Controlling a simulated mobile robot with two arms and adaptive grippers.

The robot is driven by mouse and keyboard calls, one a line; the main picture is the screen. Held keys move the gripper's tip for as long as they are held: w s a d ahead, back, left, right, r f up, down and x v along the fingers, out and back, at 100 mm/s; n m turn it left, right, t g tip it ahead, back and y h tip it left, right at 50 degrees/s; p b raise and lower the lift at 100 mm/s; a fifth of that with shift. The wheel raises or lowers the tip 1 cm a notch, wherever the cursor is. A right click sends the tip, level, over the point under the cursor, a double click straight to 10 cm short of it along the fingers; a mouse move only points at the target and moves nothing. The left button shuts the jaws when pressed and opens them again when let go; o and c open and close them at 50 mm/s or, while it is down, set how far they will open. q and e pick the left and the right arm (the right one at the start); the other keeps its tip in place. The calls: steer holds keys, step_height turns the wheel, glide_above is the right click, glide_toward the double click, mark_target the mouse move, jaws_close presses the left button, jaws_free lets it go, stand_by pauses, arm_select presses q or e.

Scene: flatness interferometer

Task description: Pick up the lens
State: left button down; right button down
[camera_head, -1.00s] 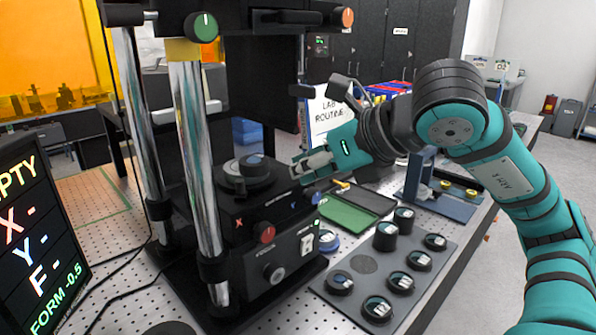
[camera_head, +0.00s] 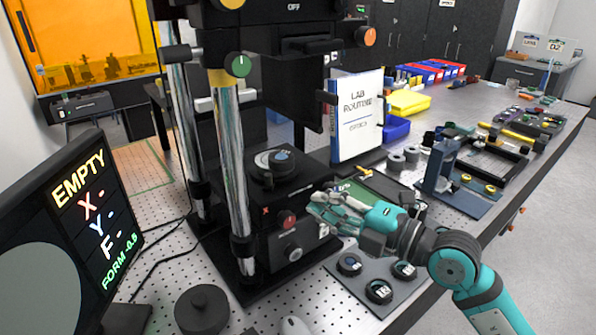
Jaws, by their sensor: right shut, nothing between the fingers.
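Several round black pieces with glassy tops, which look like lenses in holders, stand on a grey plate (camera_head: 335,267). Three show clearly at its front: the left one (camera_head: 349,265), the front one (camera_head: 379,291) and the right one (camera_head: 404,270). I cannot tell which one is the lens meant. Another round black piece with a bluish top (camera_head: 280,160) sits on the interferometer stage (camera_head: 262,187). My right gripper (camera_head: 322,206) is shut and empty, beside the stage block's right side; contact is unclear. My right arm hides the plate's back part. My left gripper is out of view.
The interferometer's chrome posts (camera_head: 232,165) rise left of the stage. A monitor (camera_head: 95,200) reading EMPTY stands at the left. A binder (camera_head: 357,115), a blue stand (camera_head: 440,165) and trays lie behind my right arm. A black round knob-like piece (camera_head: 202,308) stands in front.

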mark_target(274, 165)
steer(key=x, duration=0.3)
steer(key=w+p+x, duration=0.1)
steer(key=x, duration=0.2)
steer(key=d+p+x, duration=0.1)
steer(key=x, duration=0.2)
steer(key=shift+w+a, duration=0.15)
steer(key=shift+w, duration=0.85)
steer(key=shift+w+a+r, duration=0.1)
steer(key=shift+w+a, duration=0.05)
steer(key=shift+w, duration=0.7)
